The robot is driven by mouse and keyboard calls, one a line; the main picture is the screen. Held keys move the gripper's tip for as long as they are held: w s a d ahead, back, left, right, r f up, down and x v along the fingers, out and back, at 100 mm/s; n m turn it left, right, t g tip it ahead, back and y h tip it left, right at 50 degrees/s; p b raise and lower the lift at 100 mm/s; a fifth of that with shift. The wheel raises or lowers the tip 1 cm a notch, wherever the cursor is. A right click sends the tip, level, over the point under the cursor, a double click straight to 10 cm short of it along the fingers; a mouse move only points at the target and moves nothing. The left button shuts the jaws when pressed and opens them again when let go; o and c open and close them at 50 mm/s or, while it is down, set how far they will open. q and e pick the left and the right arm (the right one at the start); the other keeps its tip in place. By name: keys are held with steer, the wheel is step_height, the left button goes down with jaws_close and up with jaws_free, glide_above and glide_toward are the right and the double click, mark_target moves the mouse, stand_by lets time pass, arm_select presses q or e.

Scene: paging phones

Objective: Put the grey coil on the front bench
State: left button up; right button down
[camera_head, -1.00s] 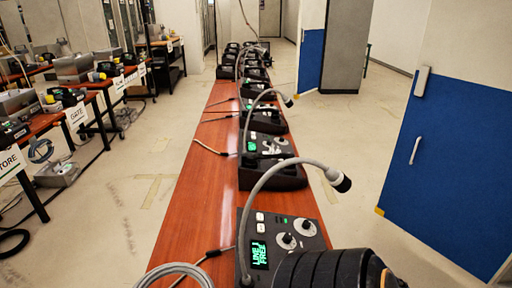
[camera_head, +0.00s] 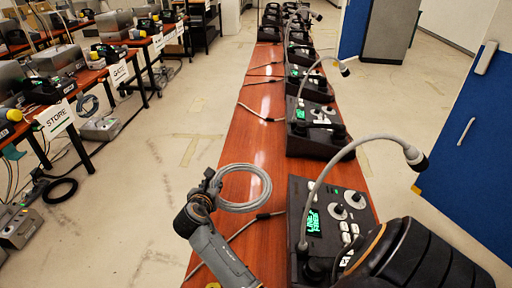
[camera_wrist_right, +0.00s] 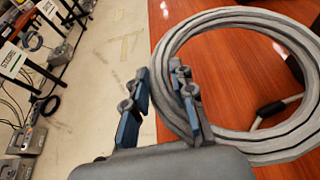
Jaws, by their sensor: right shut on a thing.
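The grey coil (camera_head: 264,184), a ring of several turns of cable, is over the left side of the long red-brown bench (camera_head: 237,148) in the head view. It fills the upper right of the right wrist view (camera_wrist_right: 245,145). My right gripper (camera_head: 209,186) is shut on the coil's left side; its blue-grey fingers (camera_wrist_right: 160,92) straddle the strands. I cannot tell whether the coil touches the bench top. My left gripper is not in view. Which bench counts as the front one is not marked.
Black desk phones with gooseneck microphones (camera_head: 328,215) line the bench's right side. A thin cable (camera_head: 240,228) lies near the coil. Benches with a STORE sign (camera_head: 55,118) and a GATE sign (camera_head: 118,72) stand at left. A black coil (camera_head: 60,190) lies on the floor.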

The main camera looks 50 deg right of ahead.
step_height(320, 180, down, 6)
steer(key=shift+r+b, duration=0.25)
steer(key=shift+b, duration=0.2)
step_height(320, 180, down, 4)
steer(key=shift+f+b, duration=0.2)
steer(key=shift+b, duration=0.2)
steer(key=c, duration=1.1)
jaws_free()
steer(key=shift+s, duration=0.1)
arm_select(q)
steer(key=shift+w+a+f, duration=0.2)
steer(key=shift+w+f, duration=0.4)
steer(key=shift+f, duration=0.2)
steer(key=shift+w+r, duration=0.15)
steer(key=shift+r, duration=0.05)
arm_select(e)
steer(key=v, duration=0.7)
steer(key=shift+s+a, duration=0.15)
steer(key=shift+a, duration=0.05)
